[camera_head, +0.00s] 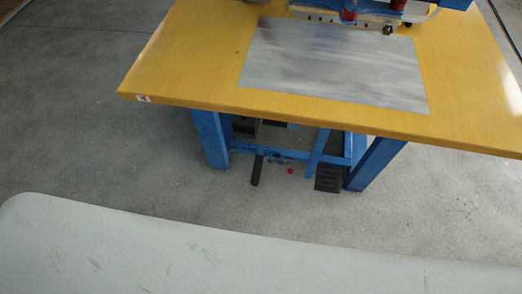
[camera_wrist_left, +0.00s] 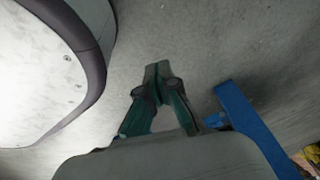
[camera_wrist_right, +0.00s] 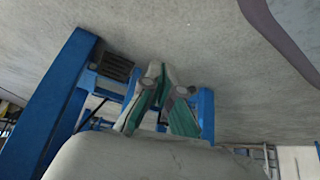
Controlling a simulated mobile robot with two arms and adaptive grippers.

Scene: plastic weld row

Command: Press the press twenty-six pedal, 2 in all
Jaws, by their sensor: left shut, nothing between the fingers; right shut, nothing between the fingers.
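A press with a blue frame (camera_head: 212,138) stands under a yellow table top. A black ribbed pedal (camera_head: 328,178) sits low by its right front leg, and a narrow black pedal or lever (camera_head: 257,170) hangs further left. No label tells which is press twenty-six's. My right gripper (camera_wrist_right: 160,70) is shut and empty. In the right wrist view a dark ribbed block (camera_wrist_right: 116,66), seemingly the pedal, lies left of its fingertips, with no contact visible. My left gripper (camera_wrist_left: 158,68) is shut and empty above the floor, left of a blue leg (camera_wrist_left: 250,125). Neither gripper shows in the head view.
The yellow table top (camera_head: 190,65) with a grey metal plate (camera_head: 335,62) overhangs the pedals. Blue crossbars join the legs. A small red spot (camera_head: 290,171) shows between the pedals. The grey floor (camera_head: 75,120) is clear at left.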

